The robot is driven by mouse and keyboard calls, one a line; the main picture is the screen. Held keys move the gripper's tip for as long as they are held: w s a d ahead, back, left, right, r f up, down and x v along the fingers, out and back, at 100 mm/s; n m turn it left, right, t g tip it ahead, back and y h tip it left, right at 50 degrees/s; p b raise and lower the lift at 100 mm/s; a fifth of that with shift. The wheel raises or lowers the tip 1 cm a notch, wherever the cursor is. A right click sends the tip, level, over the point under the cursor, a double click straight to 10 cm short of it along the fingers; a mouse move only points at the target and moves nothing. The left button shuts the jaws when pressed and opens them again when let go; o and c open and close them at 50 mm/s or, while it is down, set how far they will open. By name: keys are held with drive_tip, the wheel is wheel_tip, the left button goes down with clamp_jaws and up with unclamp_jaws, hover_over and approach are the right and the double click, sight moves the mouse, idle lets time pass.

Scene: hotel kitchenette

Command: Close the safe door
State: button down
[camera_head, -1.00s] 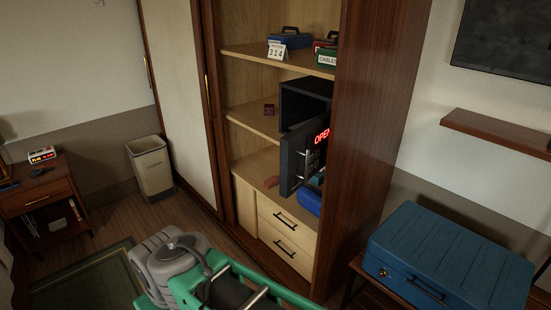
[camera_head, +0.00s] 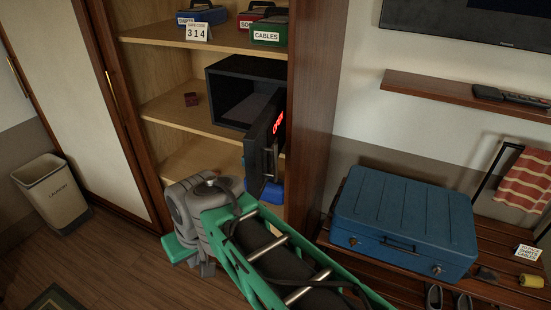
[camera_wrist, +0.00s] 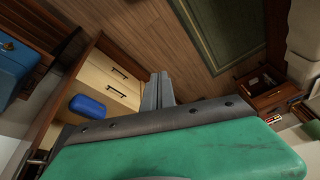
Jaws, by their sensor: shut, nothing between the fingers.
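The dark safe (camera_head: 215,85) stands on a wardrobe shelf in the head view, and its empty-looking interior shows. Its door (camera_head: 262,150) is swung wide open toward me, hinged on the right and seen nearly edge-on. Red lit letters and a handle show on the door's outer face. My gripper (camera_wrist: 158,88) is shut and empty in the wrist view, pointing down toward the wooden floor. It is below and apart from the safe door, which I cannot make out in the wrist view.
A wardrobe side panel (camera_head: 318,110) stands right of the safe. A blue case (camera_head: 405,215) rests on a bench at right. A laundry bin (camera_head: 55,195) stands left. A blue object (camera_wrist: 87,105) lies below the safe.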

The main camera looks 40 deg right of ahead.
drive_tip(key=w+d+r+m+t+p, duration=0.1)
drive_tip(key=w+d+r+m, duration=0.25)
drive_tip(key=d+r, duration=0.4)
drive_tip(key=s+d+r+m+t+h+p, duration=0.1)
drive_tip(key=s+d+r+m, duration=0.3)
drive_tip(key=d, duration=0.6)
drive_tip(key=s+d+r+m+t+h+p, duration=0.1)
drive_tip(key=s+d+r+m+t, duration=0.1)
drive_tip(key=s+d+r, duration=0.6)
drive_tip(key=shift+w+a+r+x, duration=0.3)
drive_tip(key=shift+w+x, duration=0.1)
drive_tip(key=shift+x, duration=2.2)
drive_tip(key=shift+w+a+r+x, duration=0.25)
drive_tip(key=shift+w+x, duration=0.2)
drive_tip(key=shift+x, duration=2.1)
drive_tip(key=shift+w+a+r+x, duration=0.2)
drive_tip(key=shift+w+r+x, duration=0.2)
drive_tip(key=shift+x, duration=2.2)
